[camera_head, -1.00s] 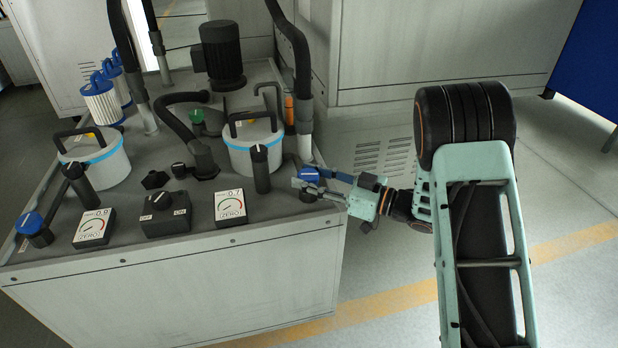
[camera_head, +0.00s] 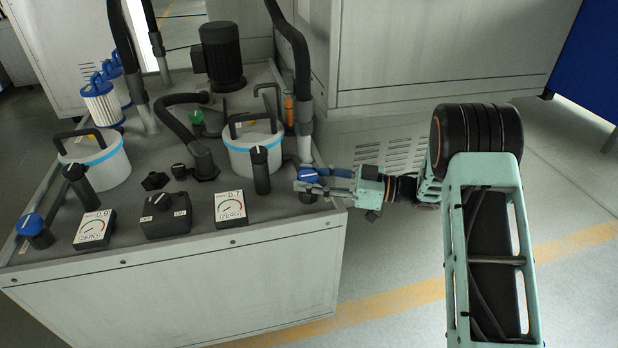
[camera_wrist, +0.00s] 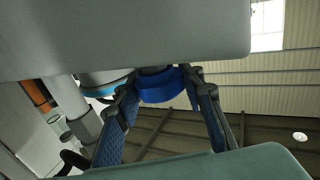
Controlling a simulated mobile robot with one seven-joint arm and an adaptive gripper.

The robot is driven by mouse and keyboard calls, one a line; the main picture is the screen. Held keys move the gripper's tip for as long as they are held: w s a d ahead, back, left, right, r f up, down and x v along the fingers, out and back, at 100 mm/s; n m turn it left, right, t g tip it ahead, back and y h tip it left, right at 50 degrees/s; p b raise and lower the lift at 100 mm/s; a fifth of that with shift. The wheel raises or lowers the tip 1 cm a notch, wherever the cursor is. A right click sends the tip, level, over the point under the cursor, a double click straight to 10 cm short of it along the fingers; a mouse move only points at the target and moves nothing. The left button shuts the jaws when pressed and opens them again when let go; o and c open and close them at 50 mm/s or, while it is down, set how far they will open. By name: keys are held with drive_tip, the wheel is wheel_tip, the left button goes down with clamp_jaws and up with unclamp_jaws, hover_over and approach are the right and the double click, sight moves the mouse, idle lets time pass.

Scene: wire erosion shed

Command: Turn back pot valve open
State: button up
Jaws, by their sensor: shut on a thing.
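A blue valve knob (camera_head: 307,174) on a dark base stands at the right front corner of the machine top, beside the right white pot (camera_head: 253,158) with its blue band. My gripper (camera_head: 318,180) reaches in from the right and is shut on this knob. In the wrist view the blue knob (camera_wrist: 162,86) sits between the two fingertips, and my gripper (camera_wrist: 158,92) has one finger on each side of it. The fingers partly cover the knob in the head view. I cannot tell from its marking how far it is turned.
A second blue knob (camera_head: 31,224) stands at the far left. Two gauges (camera_head: 230,206) flank a black switch box (camera_head: 163,214). A black-topped upright post (camera_head: 261,170) and a grey hose pipe (camera_head: 304,140) stand close to the gripped knob.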

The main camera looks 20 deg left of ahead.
drive_tip(key=o, duration=1.2)
drive_tip(key=d, duration=0.8)
drive_tip(key=w+d, duration=0.1)
drive_tip(key=d, duration=0.3)
drive_tip(key=shift+w, duration=0.1)
drive_tip(key=shift+r, duration=0.1)
